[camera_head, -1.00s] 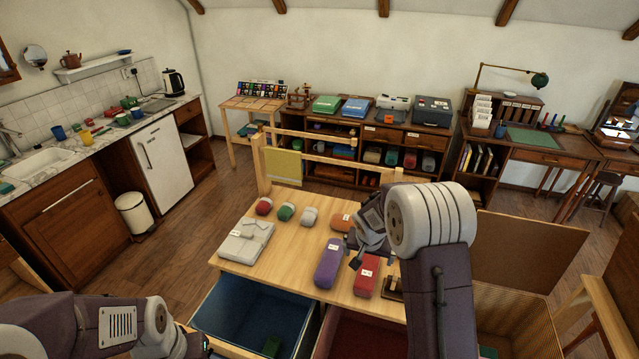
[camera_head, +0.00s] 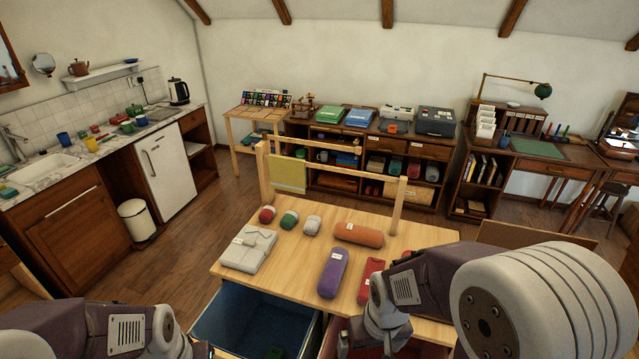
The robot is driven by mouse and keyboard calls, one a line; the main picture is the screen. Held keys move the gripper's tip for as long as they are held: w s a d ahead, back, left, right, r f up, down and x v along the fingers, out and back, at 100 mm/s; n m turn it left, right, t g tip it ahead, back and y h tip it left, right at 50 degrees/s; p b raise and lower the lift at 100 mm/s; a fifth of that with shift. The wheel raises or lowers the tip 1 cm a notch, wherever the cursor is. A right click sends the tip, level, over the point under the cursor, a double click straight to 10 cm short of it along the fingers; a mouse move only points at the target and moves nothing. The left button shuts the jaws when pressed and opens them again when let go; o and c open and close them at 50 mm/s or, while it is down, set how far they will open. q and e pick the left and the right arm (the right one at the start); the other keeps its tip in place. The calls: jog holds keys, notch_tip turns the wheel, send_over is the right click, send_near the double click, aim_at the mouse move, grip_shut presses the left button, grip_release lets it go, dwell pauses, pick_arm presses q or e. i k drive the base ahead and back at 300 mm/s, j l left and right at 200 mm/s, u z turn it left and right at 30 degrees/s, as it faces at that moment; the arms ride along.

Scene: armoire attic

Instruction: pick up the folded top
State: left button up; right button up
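The folded top (camera_head: 249,249) is a flat, light grey folded garment with a small white label, lying on the left part of the wooden table. Nothing covers it and no gripper touches it. My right gripper (camera_head: 372,344) is low at the front edge of the table, right of the top and in front of the red roll. Its fingers are partly cut off by the frame, so their opening is unclear. My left gripper (camera_head: 202,350) is at the bottom edge, in front and left of the table, mostly out of frame.
A purple roll (camera_head: 333,272), a red roll (camera_head: 371,277) and an orange roll (camera_head: 358,234) lie right of the top. Small rolled bundles (camera_head: 289,219) lie behind it. A wooden rail with a yellow cloth (camera_head: 288,174) stands at the back. A blue bin (camera_head: 252,318) is below the front edge.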

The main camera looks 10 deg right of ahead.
aim_at(373, 265)
jog(key=z, duration=0.9)
jog(key=j+u, duration=0.15)
jog(key=j, duration=0.35)
jog(key=i+j+u, duration=0.15)
jog(key=j, duration=0.35)
jog(key=j+u, duration=0.2)
jog(key=j, duration=0.3)
jog(key=i, duration=0.05)
